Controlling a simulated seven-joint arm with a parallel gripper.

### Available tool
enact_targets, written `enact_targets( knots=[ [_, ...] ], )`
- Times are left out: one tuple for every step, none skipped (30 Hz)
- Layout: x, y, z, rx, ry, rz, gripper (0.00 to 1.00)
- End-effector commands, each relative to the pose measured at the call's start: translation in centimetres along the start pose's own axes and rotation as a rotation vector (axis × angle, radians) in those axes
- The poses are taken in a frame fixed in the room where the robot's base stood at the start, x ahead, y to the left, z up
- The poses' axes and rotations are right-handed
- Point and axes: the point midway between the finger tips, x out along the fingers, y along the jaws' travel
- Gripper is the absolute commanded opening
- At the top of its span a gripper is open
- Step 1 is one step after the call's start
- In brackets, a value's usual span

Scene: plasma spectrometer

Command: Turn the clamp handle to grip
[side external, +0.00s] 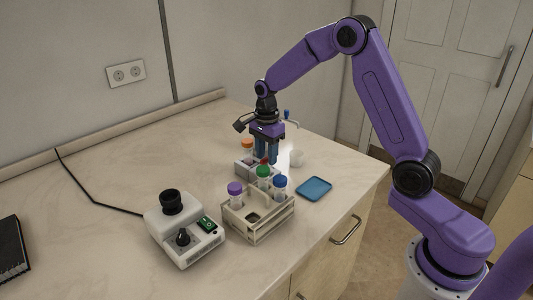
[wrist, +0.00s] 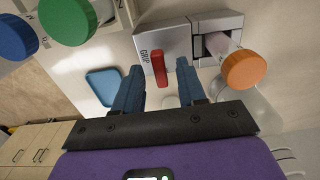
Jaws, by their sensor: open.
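The clamp is a grey block (wrist: 163,44) in the wrist view, with GRIP printed beside a red handle (wrist: 159,68). An orange-capped tube (wrist: 245,69) sits at the clamp's right part. In the side view the clamp (side external: 243,168) stands behind the tube rack, mostly hidden, with the orange cap (side external: 247,144) showing above it. My gripper (side external: 267,158) points down over the clamp. In the wrist view my gripper (wrist: 158,77) is open, its blue fingers on either side of the red handle. I cannot tell whether either finger touches it.
A rack (side external: 260,229) with purple-, green- and blue-capped tubes stands close in front of the clamp. A blue tray (side external: 314,188) and a small white cup (side external: 296,158) lie to the right. A white device (side external: 185,232) with black knobs stands front left.

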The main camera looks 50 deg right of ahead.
Motion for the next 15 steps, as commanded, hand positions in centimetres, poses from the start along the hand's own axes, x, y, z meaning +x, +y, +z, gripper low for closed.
enact_targets(
  knots=[
    [0.11,0.02,0.0,0.0,0.0,0.001,0.4],
    [0.14,0.02,0.0,0.0,0.0,0.001,0.4],
    [0.14,0.02,0.0,0.0,0.0,0.0,0.4],
    [0.14,0.02,0.01,0.0,0.0,0.0,0.4],
    [0.13,0.01,0.01,0.0,0.0,0.0,0.4],
    [0.12,0.01,0.01,0.0,0.0,0.0,0.4],
    [0.12,0.01,0.01,0.0,0.0,0.0,0.4],
    [0.11,0.01,0.01,0.0,0.0,0.0,0.4],
    [0.11,0.01,0.01,0.0,0.0,0.0,0.27],
    [0.11,0.01,0.01,0.0,0.0,0.0,0.18],
    [0.1,0.01,0.02,0.0,0.0,0.0,0.08],
    [0.1,0.01,0.02,0.0,0.0,0.0,0.0],
    [0.09,0.0,0.02,0.0,0.0,0.0,0.0],
    [0.09,0.01,0.02,0.0,0.0,0.0,0.0],
    [0.09,0.0,0.02,0.0,0.0,0.0,0.0]
  ],
)
